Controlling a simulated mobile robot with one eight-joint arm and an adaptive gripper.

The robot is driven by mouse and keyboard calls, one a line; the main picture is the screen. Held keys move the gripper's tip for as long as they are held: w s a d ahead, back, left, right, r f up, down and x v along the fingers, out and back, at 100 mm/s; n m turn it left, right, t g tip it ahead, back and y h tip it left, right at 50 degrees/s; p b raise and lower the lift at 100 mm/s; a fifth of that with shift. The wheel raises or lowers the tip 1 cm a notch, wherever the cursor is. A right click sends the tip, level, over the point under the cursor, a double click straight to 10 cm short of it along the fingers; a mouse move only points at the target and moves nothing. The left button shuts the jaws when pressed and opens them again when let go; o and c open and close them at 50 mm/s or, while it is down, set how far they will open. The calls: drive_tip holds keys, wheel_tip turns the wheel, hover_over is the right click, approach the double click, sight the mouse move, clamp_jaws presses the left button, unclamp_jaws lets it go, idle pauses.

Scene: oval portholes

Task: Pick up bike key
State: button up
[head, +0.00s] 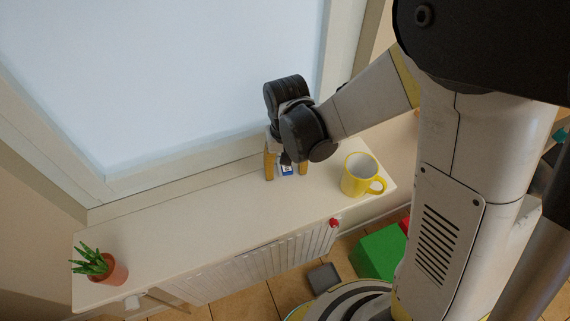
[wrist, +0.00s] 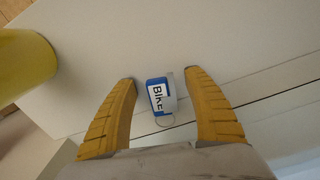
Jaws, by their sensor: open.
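The bike key is a small blue and white tag marked "BIKE" with a metal ring. In the wrist view the bike key (wrist: 158,95) lies on the pale shelf, between my two yellow fingers, apart from both. My gripper (wrist: 160,76) is open and empty around it. In the head view my gripper (head: 286,175) points down at the shelf, and the bike key (head: 287,170) shows as a small blue and white patch between the fingers. Its upper part is hidden there by my gripper.
The narrow shelf (head: 205,215) runs above a white radiator, below a large window. A yellow mug (head: 359,176) stands right of my gripper, close by. A potted plant (head: 103,266) stands at the shelf's left end. The shelf between plant and gripper is clear.

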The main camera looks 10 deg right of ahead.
drive_tip(key=c, duration=1.3)
drive_tip(key=shift+s+d+r, duration=0.15)
drive_tip(key=shift+s+r, duration=0.3)
drive_tip(key=shift+r, duration=0.05)
drive_tip(key=r+p, duration=0.2)
drive_tip(key=r, duration=0.4)
drive_tip(key=shift+s+r, duration=0.2)
drive_tip(key=s+d+p, duration=0.1)
drive_tip(key=s+d, duration=0.1)
drive_tip(key=s, duration=0.7)
drive_tip(key=s+d+p, duration=0.1)
drive_tip(key=s+d, duration=0.2)
drive_tip(key=s, duration=0.6)
drive_tip(key=shift+d+f, duration=0.15)
drive_tip(key=shift+f, duration=0.05)
